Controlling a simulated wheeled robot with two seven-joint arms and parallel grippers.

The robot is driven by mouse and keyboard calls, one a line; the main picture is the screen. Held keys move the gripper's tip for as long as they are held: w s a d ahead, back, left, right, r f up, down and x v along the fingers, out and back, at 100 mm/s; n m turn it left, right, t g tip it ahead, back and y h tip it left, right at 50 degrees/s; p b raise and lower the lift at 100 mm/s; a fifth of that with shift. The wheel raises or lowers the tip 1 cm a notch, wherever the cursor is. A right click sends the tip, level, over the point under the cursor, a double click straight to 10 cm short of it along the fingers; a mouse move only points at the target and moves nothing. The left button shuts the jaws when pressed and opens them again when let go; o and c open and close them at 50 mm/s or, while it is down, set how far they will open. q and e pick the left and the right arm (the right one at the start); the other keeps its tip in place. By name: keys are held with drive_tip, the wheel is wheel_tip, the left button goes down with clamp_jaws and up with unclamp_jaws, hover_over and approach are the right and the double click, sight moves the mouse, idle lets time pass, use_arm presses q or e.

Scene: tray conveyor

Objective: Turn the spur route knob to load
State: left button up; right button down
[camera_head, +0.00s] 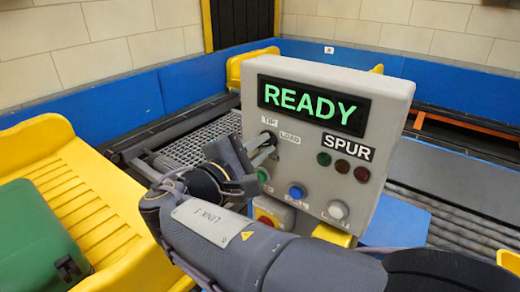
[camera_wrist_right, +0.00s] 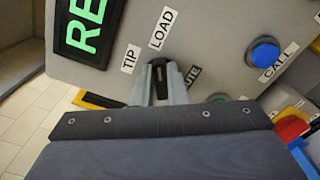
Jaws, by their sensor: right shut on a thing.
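The spur route knob is a small dark knob (camera_wrist_right: 158,78) on the front of the grey control panel (camera_head: 232,100). In the right wrist view it sits between my fingertips, below the white TIP (camera_wrist_right: 130,60) and LOAD (camera_wrist_right: 163,28) labels. My right gripper (camera_wrist_right: 160,82) is shut on it; in the head view the gripper (camera_head: 264,150) reaches the panel's left side. Fingers and wrist cover much of the knob, so I cannot tell exactly which label it points to. The panel's display (camera_head: 313,106) reads READY in green. My left gripper is not in view.
Below the knob are a green button (camera_head: 263,175), a blue button (camera_head: 296,191) and a white button (camera_head: 337,210). Three dark lamps (camera_head: 342,166) sit under the SPUR label (camera_head: 347,148). A yellow tray (camera_head: 95,185) holding a green case (camera_head: 35,240) stands left.

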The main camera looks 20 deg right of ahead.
idle(0.4)
drive_tip(key=c, duration=1.4)
unclamp_jaws()
drive_tip(key=shift+c, duration=0.2)
drive_tip(key=b+v, duration=0.1)
drive_tip(key=v, duration=0.7)
drive_tip(key=shift+f, duration=0.1)
